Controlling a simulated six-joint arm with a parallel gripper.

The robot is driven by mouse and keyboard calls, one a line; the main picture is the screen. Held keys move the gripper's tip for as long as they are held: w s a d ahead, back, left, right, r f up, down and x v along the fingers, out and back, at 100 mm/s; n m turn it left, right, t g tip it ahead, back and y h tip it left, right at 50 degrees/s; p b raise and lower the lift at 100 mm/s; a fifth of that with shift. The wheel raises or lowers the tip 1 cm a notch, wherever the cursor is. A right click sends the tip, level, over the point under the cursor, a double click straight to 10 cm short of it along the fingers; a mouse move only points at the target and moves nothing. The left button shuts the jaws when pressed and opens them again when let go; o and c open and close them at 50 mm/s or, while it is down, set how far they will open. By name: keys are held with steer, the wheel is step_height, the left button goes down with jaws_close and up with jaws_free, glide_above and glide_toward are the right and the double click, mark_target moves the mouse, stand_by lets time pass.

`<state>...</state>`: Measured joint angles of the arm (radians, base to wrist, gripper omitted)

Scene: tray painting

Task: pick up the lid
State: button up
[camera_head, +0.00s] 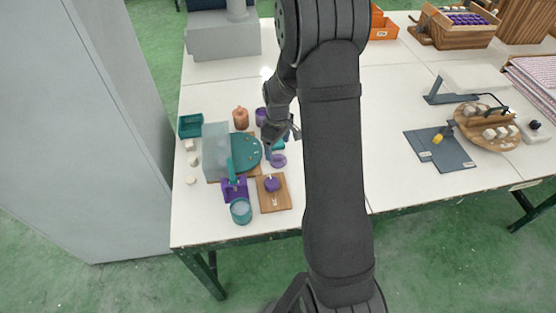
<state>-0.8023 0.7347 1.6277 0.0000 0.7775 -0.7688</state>
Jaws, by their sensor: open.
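My gripper (271,153) is at the left of the table, pointing down beside the right edge of a round teal plate (246,152). Its jaws are small here and partly hidden by my wrist; they look apart, with nothing clearly held. A flat purple disc (279,160) lies just right of the jaws and may be the lid. A purple knob-like piece (272,184) sits on a small wooden board (281,202) nearer the front, and could also be the lid. I cannot tell which. A teal-rimmed round jar (241,211) stands left of that board.
A translucent panel (213,152) and a purple stand (235,189) with a teal upright are close on the left. A copper-coloured bottle (240,118), purple cup (260,116) and teal tray (190,126) stand behind.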

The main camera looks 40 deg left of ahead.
mark_target(278, 156)
steer(key=f, duration=0.4)
steer(key=shift+s+d, duration=0.3)
steer(key=shift+s, duration=0.05)
steer(key=shift+f, duration=0.45)
steer(key=c, duration=1.1)
steer(key=shift+o, duration=0.2)
steer(key=shift+r, duration=0.1)
